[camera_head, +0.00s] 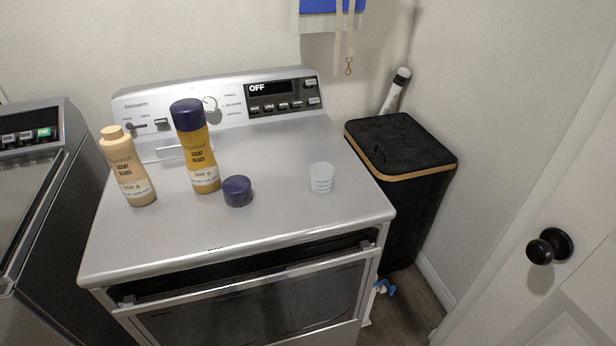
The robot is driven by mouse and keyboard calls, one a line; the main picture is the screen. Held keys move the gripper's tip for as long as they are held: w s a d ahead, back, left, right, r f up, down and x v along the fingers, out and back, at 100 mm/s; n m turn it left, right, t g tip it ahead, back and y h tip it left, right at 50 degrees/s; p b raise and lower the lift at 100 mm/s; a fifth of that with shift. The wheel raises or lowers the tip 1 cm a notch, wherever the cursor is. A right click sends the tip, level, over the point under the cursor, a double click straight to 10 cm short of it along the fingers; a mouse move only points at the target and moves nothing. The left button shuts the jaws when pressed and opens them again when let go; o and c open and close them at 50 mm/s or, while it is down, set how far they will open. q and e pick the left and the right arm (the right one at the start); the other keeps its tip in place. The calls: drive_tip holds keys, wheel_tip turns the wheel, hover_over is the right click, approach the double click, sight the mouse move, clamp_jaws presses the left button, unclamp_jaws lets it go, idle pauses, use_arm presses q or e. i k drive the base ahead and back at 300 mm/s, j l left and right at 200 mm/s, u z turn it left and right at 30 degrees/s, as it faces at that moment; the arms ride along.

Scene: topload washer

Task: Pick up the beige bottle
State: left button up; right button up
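The beige bottle (129,172) stands upright on the left part of the grey machine top (255,225). It has a beige cap and a printed "scent beads" label. A yellow bottle (198,150) with a dark blue cap stands a little to its right, with a gap between them. Neither of my grippers shows in this view.
A dark blue cap (238,191) and a clear cup (322,178) stand on the machine top, right of the bottles. A control panel (220,103) rises behind. A black hamper (400,145) stands at the right. The front of the top is clear.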

sight(133, 182)
drive_tip(key=k+j+u, duration=0.15)
drive_tip(key=j, duration=0.25)
drive_tip(key=j+u, duration=0.2)
drive_tip(key=j, duration=0.2)
drive_tip(key=k+j+u, duration=0.15)
drive_tip(key=j, duration=0.3)
